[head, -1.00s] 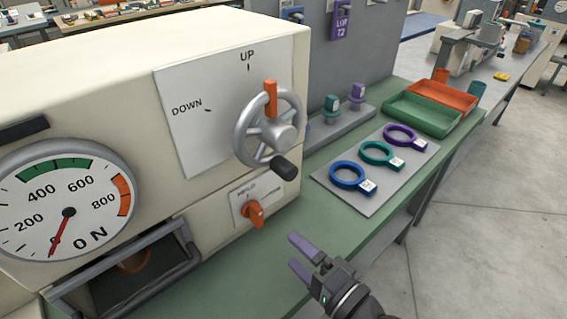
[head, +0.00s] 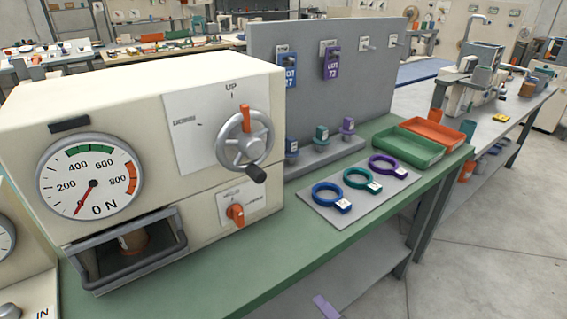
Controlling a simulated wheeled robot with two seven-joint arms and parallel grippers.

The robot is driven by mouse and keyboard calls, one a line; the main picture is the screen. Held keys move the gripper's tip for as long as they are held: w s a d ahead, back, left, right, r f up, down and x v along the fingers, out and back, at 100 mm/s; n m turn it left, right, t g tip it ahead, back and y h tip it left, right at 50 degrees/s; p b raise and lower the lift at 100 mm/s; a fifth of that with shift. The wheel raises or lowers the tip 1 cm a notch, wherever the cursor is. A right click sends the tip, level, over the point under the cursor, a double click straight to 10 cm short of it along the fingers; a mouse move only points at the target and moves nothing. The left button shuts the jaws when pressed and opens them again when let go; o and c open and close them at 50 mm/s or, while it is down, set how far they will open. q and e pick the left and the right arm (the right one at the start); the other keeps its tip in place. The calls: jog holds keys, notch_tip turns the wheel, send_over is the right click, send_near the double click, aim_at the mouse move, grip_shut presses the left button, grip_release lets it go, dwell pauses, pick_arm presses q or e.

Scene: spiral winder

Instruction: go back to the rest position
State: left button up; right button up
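My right gripper (head: 325,307) shows only as a purple fingertip at the bottom edge, low in front of the green bench; the rest of it is out of frame. It is away from the machine and the rings, and I cannot see whether it holds anything. My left gripper is not in view. The cream machine (head: 130,95) stands at left with a handwheel (head: 244,140), its orange mark near UP. Below it is an orange knob (head: 236,214). The dial (head: 90,175) has its red needle near 0.
A grey mat (head: 318,205) holds a blue ring (head: 322,204), a teal ring (head: 350,184) and a purple ring (head: 376,170). Green (head: 405,150) and orange (head: 440,130) trays stand behind. An open metal frame (head: 85,275) juts from the machine. Floor at right is clear.

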jog(key=s+d+f+n+g+h+p, duration=0.3)
jog(key=s+d+f, duration=0.1)
jog(key=f, duration=0.3)
jog(key=s+d+f+n+g+h+p, duration=0.25)
jog(key=s+d+f+p, duration=0.2)
jog(key=f, duration=0.35)
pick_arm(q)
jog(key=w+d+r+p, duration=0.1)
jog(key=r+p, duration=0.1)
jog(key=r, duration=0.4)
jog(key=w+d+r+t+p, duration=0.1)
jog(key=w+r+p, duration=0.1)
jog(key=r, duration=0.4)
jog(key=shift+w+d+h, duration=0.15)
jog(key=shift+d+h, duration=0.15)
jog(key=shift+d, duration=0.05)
pick_arm(e)
jog(key=s+d+f+n+g+h, duration=0.1)
jog(key=s+f+n+g, duration=0.1)
jog(key=s, duration=1)
jog(key=s+d+f+n+g+h, duration=0.1)
jog(key=s+f+n+g+h, duration=0.1)
jog(key=s+g, duration=0.4)
jog(key=s+f+n, duration=0.1)
jog(key=s+n, duration=0.1)
jog(key=s, duration=0.3)
jog(key=shift+s+f, duration=0.35)
jog(key=shift+s, duration=0.05)
